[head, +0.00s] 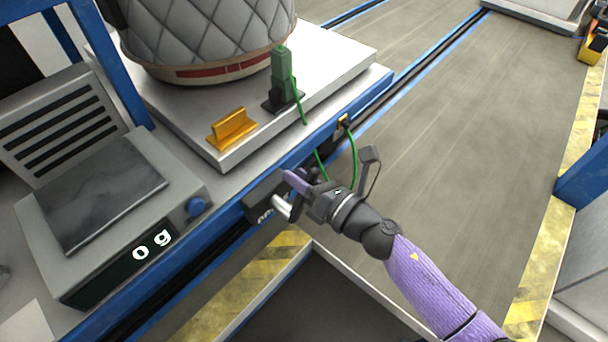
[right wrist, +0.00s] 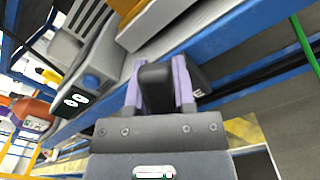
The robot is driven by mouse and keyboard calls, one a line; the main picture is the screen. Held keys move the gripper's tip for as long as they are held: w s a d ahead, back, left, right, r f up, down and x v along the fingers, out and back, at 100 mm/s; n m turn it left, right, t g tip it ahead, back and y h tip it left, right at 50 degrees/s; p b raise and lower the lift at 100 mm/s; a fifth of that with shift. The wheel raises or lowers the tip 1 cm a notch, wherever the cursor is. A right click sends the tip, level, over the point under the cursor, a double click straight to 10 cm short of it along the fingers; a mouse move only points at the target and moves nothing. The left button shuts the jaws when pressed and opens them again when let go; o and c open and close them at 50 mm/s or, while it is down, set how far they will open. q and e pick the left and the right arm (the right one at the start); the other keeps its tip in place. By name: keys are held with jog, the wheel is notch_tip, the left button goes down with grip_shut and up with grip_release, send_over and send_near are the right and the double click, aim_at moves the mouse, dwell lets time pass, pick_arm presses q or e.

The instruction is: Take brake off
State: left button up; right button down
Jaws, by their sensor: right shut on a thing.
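The brake is a black block (head: 262,208) with partly hidden white lettering, on the side of the blue rail just right of the scale. My right gripper (head: 292,190) reaches it from the lower right and covers part of it. In the right wrist view the two purple fingers (right wrist: 158,88) are closed on both sides of a dark, rounded brake handle (right wrist: 156,74). Part of the lettered block (right wrist: 198,88) shows behind the right finger. Whether the handle has turned cannot be told. My left gripper is not in view.
A white platform (head: 345,52) carries a quilted grey object (head: 205,35), a yellow block (head: 232,128) and a green plug (head: 282,70) with a green cable (head: 352,155) hanging close to my right wrist. A scale (head: 105,190) reading 0 g stands left. Grey floor at right is clear.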

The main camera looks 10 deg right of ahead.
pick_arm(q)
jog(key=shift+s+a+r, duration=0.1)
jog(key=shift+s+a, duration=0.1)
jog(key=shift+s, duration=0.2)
pick_arm(e)
jog(key=a+n, duration=0.1)
jog(key=n, duration=0.1)
jog(key=s+a+n, duration=0.1)
jog(key=n, duration=0.1)
jog(key=s+a+r+n, duration=0.1)
jog(key=n, duration=0.1)
jog(key=shift+s+n, duration=0.1)
jog(key=shift+n, duration=0.3)
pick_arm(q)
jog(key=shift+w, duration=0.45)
pick_arm(e)
jog(key=shift+a, duration=0.1)
